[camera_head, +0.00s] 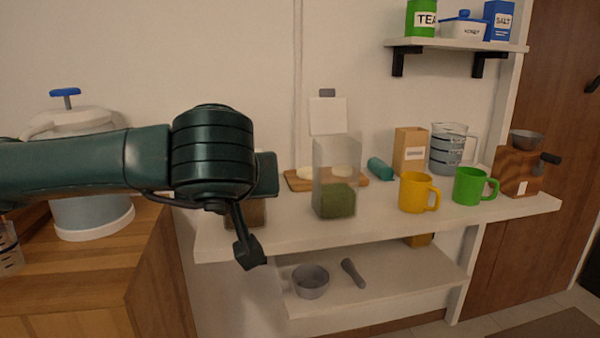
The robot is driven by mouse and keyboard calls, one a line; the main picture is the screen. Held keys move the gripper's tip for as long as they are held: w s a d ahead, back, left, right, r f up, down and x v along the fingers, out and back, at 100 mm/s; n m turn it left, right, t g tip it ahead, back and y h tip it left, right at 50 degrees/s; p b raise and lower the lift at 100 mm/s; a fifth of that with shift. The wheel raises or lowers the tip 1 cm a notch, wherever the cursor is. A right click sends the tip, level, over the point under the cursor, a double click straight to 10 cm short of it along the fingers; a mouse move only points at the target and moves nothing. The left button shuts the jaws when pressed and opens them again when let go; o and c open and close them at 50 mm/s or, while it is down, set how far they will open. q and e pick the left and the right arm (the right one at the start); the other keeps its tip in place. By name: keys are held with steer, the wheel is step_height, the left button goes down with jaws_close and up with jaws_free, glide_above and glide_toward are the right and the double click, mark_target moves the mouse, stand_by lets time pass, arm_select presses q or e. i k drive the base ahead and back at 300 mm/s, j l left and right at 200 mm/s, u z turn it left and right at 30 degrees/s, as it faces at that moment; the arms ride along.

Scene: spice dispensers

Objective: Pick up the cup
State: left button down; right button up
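A yellow mug (414,192) and a green mug (468,186) stand upright side by side on the white upper shelf (400,226), handles to the right. Which one is the cup cannot be told. My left arm reaches in from the left. My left gripper (249,252) hangs near the shelf's left front, well left of both mugs. Only one dark finger shows clearly, so its opening is unclear. A clear dispenser with green contents (338,200) stands between gripper and mugs. A second, brown-filled container (259,214) is partly hidden behind my wrist. My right gripper is out of view.
A measuring jug (448,150), a tan box (409,150), a teal cylinder (380,169) and a wooden grinder (517,172) stand behind or beside the mugs. A grey bowl (310,281) and pestle (353,273) are on the lower shelf. A white-lidded pot (92,215) stands left.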

mark_target(415, 186)
steer(key=k+l, duration=0.15)
steer(key=k, duration=0.25)
steer(key=k+l, duration=0.1)
steer(key=k, duration=0.3)
